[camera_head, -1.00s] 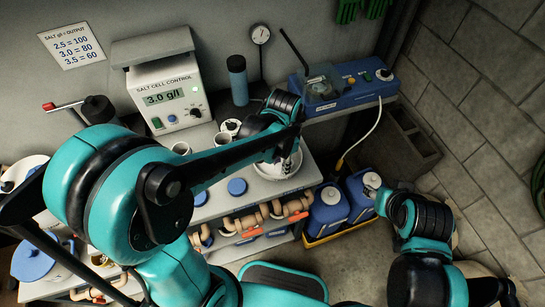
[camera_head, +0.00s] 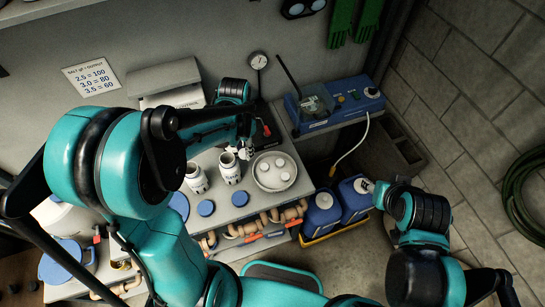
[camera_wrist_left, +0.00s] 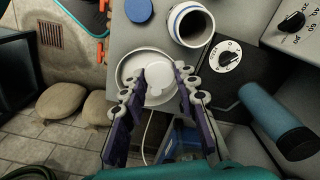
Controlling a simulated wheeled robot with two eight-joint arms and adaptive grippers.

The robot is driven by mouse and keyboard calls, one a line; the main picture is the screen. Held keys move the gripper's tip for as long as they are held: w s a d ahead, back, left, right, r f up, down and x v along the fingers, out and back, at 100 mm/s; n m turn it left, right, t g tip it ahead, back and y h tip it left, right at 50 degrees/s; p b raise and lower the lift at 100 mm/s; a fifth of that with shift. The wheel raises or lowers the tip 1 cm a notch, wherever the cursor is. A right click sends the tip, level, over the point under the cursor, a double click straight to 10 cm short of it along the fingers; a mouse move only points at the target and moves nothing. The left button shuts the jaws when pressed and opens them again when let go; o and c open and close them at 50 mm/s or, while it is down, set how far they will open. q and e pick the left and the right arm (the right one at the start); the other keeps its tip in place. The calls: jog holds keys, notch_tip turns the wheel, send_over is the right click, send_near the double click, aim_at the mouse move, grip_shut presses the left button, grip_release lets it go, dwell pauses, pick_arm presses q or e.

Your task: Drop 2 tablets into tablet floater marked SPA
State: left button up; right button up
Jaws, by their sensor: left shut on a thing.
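My left gripper (camera_head: 246,152) is above the bench, just behind the white dish (camera_head: 262,185). In the left wrist view its fingers (camera_wrist_left: 160,76) are shut on a round white tablet (camera_wrist_left: 157,70), with the dish (camera_wrist_left: 125,72) below. Several white tablets (camera_head: 283,177) lie in the dish in the head view. Two open white jars, a right one (camera_head: 231,173) and a left one (camera_head: 196,181), stand left of the dish; their lettering is too small to read. An open jar (camera_wrist_left: 187,28) shows in the left wrist view. My right gripper (camera_head: 374,192) is near the blue jugs; its fingers are unclear.
Blue lids (camera_head: 206,208) lie at the bench front. A blue bottle (camera_wrist_left: 275,118) and a dial (camera_wrist_left: 229,57) stand close to the left gripper. A blue device (camera_head: 335,107) is at the back right.

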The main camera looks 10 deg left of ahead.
pick_arm(q)
jog(key=n+p, duration=0.1)
jog(key=p, duration=0.2)
send_near(229, 165)
jog(key=w+a, duration=0.1)
jog(key=w, duration=0.2)
pick_arm(e)
notch_tip(229, 165, up, 4)
pick_arm(q)
jog(key=shift+s+a+f+b, duration=0.1)
jog(key=shift+s+f+b, duration=0.05)
jog(key=shift+f+b, duration=1.15)
jog(key=shift+s+a+f+b, duration=0.1)
jog(key=shift+f+b, duration=0.95)
jog(key=shift+f, duration=0.4)
pick_arm(e)
jog(key=shift+f, duration=2.2)
jog(key=shift+f, duration=0.15)
pick_arm(q)
jog(key=o, duration=1)
jog(key=shift+r, duration=0.15)
